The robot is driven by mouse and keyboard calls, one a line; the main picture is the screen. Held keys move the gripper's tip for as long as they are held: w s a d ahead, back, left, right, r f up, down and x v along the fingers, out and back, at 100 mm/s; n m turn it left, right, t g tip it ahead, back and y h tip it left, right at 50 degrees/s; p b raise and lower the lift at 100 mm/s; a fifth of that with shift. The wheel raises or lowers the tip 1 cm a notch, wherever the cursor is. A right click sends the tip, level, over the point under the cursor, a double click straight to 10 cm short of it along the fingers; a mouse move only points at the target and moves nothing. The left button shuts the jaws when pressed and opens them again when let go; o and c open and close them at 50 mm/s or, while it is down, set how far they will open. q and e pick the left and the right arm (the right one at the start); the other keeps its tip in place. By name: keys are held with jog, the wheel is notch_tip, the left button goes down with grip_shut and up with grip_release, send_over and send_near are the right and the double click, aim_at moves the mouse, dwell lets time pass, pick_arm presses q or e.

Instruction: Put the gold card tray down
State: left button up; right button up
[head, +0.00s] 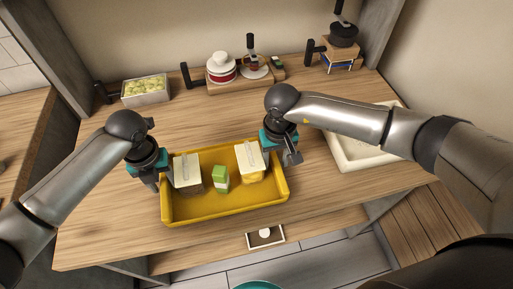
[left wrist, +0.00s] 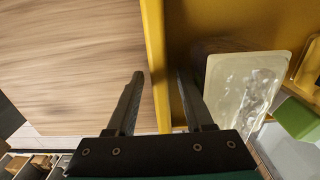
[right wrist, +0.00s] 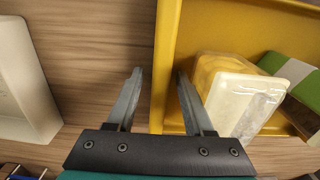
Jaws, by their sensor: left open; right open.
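The gold card tray (head: 225,213) rests on the wooden table near its front edge. Inside it stand a white-topped box (head: 187,172) at left, a green and white carton (head: 220,178) in the middle and another white-topped box (head: 249,161) at right. My left gripper (head: 153,183) is open at the tray's left wall; the wall (left wrist: 155,60) lies between its fingers in the left wrist view. My right gripper (head: 290,158) is open at the right wall; that wall (right wrist: 165,60) lies between its fingers in the right wrist view. Any finger contact cannot be told.
A cream tray (head: 350,158) stands to the right, partly behind my right arm. At the back are a box of pale green pieces (head: 145,91), a wooden board (head: 240,84) with red and white containers, and a wooden stand (head: 341,50). The table between is clear.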

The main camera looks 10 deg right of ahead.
pick_arm(q)
notch_tip(320, 180, up, 12)
pick_arm(e)
notch_tip(320, 180, up, 12)
dwell(0.7)
pick_arm(q)
jog(key=shift+f, duration=0.1)
dwell(0.3)
